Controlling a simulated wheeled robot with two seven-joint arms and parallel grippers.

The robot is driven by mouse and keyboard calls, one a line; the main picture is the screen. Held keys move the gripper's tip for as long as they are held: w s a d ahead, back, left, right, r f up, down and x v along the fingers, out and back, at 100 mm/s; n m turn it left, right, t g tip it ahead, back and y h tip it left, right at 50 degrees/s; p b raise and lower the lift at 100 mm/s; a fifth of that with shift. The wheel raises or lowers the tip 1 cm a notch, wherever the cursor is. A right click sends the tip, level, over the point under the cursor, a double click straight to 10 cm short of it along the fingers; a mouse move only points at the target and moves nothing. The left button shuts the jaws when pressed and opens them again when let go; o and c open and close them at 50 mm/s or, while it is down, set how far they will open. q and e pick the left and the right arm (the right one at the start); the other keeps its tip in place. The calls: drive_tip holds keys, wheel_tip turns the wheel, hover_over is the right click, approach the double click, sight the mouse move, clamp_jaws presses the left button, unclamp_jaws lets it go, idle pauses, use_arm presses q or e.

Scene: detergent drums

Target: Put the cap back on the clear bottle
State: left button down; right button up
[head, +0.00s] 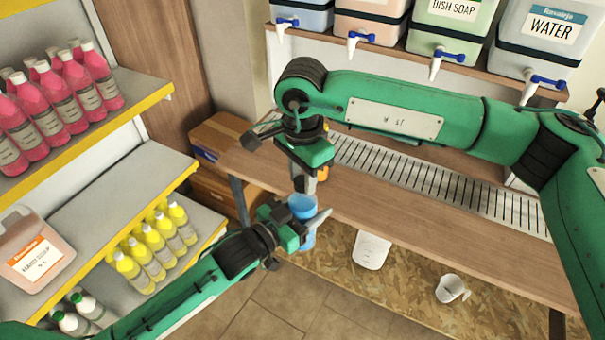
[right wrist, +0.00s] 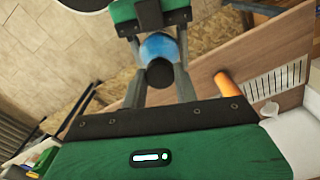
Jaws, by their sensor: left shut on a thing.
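A blue-looking bottle (head: 308,238) stands roughly upright, held in the air in front of the table edge. My left gripper (head: 303,222) is shut on it, with a finger showing across its side. My right gripper (head: 309,181) points down just above the bottle's top. In the right wrist view, a dark round cap (right wrist: 160,73) lies between the right fingers, in front of the blue bottle (right wrist: 158,46). I cannot tell whether the fingers press on the cap, or whether it touches the bottle's neck, which is hidden.
An orange cylinder (head: 323,174) stands on the wooden table (head: 400,229) close behind my right gripper. A metal drip grate (head: 440,185) runs along the table under the drum taps. A white jug (head: 371,250) and mug (head: 451,288) are below. Shelves of pink bottles (head: 72,88) and yellow bottles (head: 150,248) stand left.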

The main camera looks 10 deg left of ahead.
drive_tip(key=shift+m, duration=0.9)
drive_tip(key=o, duration=1.2)
drive_tip(key=shift+c, duration=0.2)
wheel_tip(320, 180, up, 12)
